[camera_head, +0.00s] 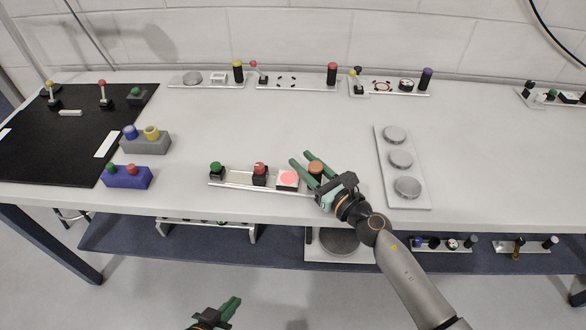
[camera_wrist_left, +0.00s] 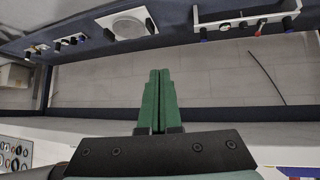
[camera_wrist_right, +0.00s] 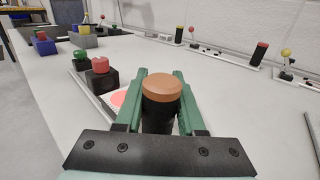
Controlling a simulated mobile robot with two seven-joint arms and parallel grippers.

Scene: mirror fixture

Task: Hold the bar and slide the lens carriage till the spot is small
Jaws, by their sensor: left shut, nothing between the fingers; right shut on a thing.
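The bar (camera_head: 240,186) is a pale low rail near the table's front edge. A green-topped post (camera_head: 216,171) stands at its left end. The lens carriage is probably the dark block with a red knob (camera_head: 259,172), which also shows in the right wrist view (camera_wrist_right: 100,72). Right of it is a white plate with a wide red spot (camera_head: 288,178). At the right end, my right gripper (camera_head: 301,158) is shut on a black post with an orange-brown cap (camera_wrist_right: 162,88), one finger on each side. My left gripper (camera_head: 235,300) is shut and empty, low in front of the table.
A grey three-disc plate (camera_head: 384,172) lies right of my right gripper. Purple (camera_head: 127,178) and grey (camera_head: 147,143) two-knob blocks stand left of the bar. More fixtures line the wall. A lower shelf (camera_head: 130,235) holds further units. The table's middle is clear.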

